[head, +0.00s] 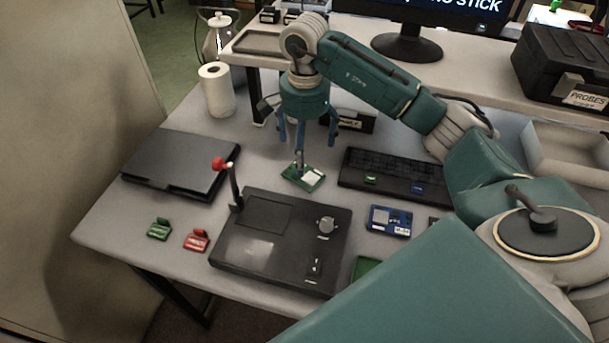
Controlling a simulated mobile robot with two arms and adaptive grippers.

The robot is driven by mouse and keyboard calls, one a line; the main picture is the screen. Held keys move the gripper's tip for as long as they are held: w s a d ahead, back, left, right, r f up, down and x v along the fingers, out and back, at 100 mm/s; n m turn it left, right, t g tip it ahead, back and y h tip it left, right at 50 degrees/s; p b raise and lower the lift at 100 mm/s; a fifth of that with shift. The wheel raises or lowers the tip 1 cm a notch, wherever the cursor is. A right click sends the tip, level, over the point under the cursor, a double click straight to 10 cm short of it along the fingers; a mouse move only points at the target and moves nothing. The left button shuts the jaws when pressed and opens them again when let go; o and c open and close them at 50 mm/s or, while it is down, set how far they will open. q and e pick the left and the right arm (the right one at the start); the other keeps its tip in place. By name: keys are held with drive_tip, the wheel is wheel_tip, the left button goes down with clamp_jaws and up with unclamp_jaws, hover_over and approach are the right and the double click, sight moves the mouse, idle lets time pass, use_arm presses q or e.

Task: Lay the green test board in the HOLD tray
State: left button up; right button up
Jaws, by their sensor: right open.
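A green board (303,177) with a pale patch lies on the grey table, left of the black keyboard. My right gripper (303,150) hangs above it, pointing down, with its blue fingers spread. One finger's tip overlaps the board's far edge; I cannot tell if it touches. I cannot read a HOLD label on any tray. A green flat thing (366,267) at the front is partly hidden by my right arm, and I cannot tell what it is. My left gripper is not in view.
A black device with a knob (282,276) and upright post stands in front. Small green (159,229) and red (196,240) pieces lie left of it. A blue board (389,221), keyboard (388,177), black flat box (180,163), paper roll (216,90) and pale tray (568,152) stand around.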

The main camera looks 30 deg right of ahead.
sight(311, 178)
wheel_tip(311, 178, down, 2)
drive_tip(key=shift+w+a+f, duration=0.15)
drive_tip(key=shift+f, duration=0.1)
drive_tip(key=shift+f+p, duration=0.25)
drive_tip(key=shift+p, duration=0.1)
wheel_tip(311, 178, down, 4)
drive_tip(key=p, duration=0.2)
drive_tip(key=shift+p, duration=0.3)
drive_tip(key=shift+w+f, duration=0.1)
drive_tip(key=shift+f, duration=0.5)
drive_tip(key=c, duration=1.6)
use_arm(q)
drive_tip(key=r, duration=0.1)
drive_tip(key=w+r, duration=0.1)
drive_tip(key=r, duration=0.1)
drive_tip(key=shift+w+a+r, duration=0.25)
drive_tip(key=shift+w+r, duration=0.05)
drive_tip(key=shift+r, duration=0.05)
use_arm(e)
drive_tip(key=shift+o, duration=0.2)
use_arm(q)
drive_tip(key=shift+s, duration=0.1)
